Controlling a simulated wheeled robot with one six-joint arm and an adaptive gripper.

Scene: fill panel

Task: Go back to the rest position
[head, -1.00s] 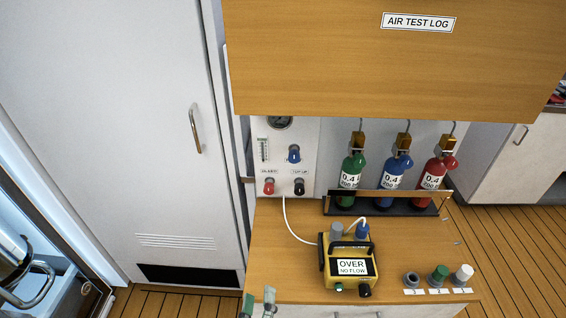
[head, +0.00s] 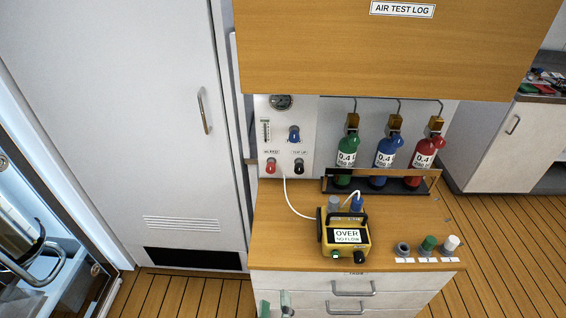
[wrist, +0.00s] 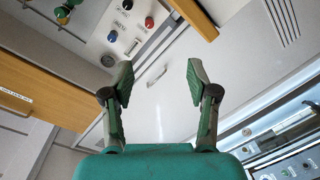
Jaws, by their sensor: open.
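My gripper (wrist: 158,84) is open and empty in the wrist view, its two grey-green fingers spread apart with nothing between them. In the head view only its fingertips (head: 275,304) show at the bottom edge, in front of the drawers and below the bench top. No object is in contact with the fingers.
A wooden bench (head: 285,235) carries a yellow tester (head: 344,238) reading OVER NO FLOW, a rack (head: 330,184) with green, blue and red bottles, and several small caps. A white panel (head: 283,140) with knobs stands behind. A white door (head: 120,120) is left. The plank floor at right is clear.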

